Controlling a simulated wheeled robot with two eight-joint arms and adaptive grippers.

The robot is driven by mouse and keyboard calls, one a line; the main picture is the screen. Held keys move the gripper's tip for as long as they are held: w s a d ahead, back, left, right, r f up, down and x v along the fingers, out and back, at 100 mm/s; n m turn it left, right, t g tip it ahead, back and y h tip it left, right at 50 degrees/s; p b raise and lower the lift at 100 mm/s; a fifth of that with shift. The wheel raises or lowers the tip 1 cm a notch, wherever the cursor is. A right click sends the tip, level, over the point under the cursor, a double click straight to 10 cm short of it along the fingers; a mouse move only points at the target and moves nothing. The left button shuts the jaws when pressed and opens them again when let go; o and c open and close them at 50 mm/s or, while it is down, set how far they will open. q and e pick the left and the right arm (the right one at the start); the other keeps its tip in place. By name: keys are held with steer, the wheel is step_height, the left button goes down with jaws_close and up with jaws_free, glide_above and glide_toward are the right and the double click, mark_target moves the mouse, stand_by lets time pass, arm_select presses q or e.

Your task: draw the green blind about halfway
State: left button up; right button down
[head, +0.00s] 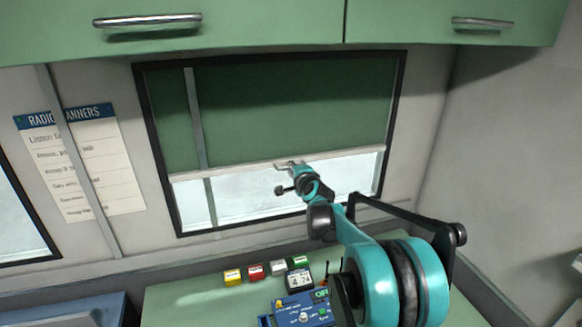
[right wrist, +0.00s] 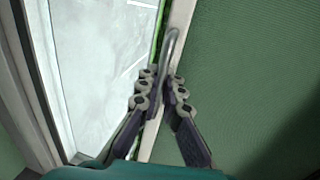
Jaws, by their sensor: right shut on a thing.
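The green blind (head: 270,110) hangs in the window's black frame and covers roughly the upper two thirds of the glass. Its pale bottom bar (head: 235,172) runs across the window, sloping slightly in the picture, with bright glass below. A small metal pull (head: 288,164) sits near the middle of the bar. My right gripper (head: 291,178) is at this pull. In the right wrist view its fingers (right wrist: 162,82) are shut on the curved metal pull (right wrist: 173,42), next to the bar and the green fabric (right wrist: 250,70). My left gripper is not in view.
Green overhead cupboards (head: 260,22) with metal handles hang just above the window. Below is a green desk (head: 190,292) with several small coloured blocks, a number display (head: 299,280) and a blue device (head: 302,312). A printed sheet (head: 85,165) hangs on the left wall.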

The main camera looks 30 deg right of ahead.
steer(key=c, duration=1.7)
jaws_free()
steer(key=shift+s, duration=0.1)
steer(key=v, duration=1.2)
